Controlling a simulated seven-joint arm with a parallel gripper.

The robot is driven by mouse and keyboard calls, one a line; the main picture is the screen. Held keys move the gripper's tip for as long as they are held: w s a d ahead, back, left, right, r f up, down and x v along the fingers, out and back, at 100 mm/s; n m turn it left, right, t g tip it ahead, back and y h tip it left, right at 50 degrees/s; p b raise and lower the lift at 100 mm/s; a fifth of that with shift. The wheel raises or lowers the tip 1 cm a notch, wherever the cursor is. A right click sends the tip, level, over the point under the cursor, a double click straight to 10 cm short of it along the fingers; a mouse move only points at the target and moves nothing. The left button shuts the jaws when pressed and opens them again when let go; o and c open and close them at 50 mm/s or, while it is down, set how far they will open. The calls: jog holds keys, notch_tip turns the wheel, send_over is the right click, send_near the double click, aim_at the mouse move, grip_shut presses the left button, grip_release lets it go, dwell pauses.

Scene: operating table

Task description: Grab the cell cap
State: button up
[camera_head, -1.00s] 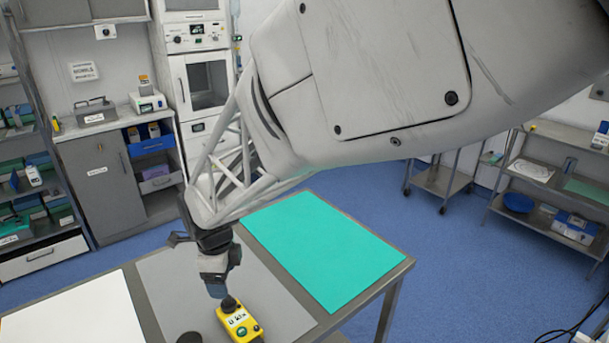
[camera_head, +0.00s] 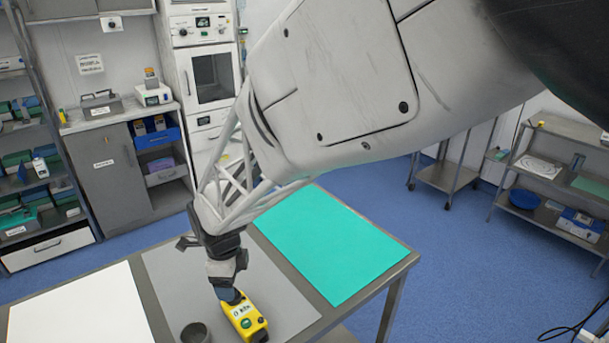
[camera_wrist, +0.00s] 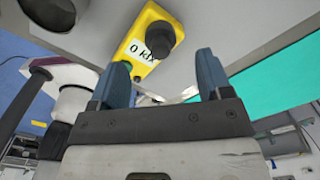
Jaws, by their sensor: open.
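A yellow device (camera_head: 246,318) with a white label and a green button lies on the grey mat. A black round cap (camera_wrist: 160,38) stands up from one end of it; I take this as the cell cap. In the wrist view the yellow device (camera_wrist: 136,44) is at top centre. My gripper (camera_wrist: 163,63) is open, with the cap just beyond and between its two blue fingertips. I cannot tell whether they touch it. In the head view my gripper (camera_head: 229,297) is down at the cap's end of the device and mostly hides the cap.
A dark round cup (camera_head: 195,333) stands left of the device; it also shows in the wrist view (camera_wrist: 48,14). The grey mat (camera_head: 185,275) lies between a white sheet (camera_head: 85,305) and a teal sheet (camera_head: 330,240). Both sheets look clear.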

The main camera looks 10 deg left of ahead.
jog(key=shift+f, duration=2.1)
jog(key=shift+c, duration=0.2)
jog(key=c, duration=1)
jog(key=shift+r, duration=0.1)
jog(key=shift+r, duration=0.4)
notch_tip(320, 180, up, 3)
jog(key=shift+f, duration=0.1)
jog(key=s+d+r, duration=0.1)
jog(key=s+d, duration=0.9)
jog(key=s, duration=0.1)
jog(key=shift+s+d, duration=0.35)
jog(key=shift+d, duration=0.05)
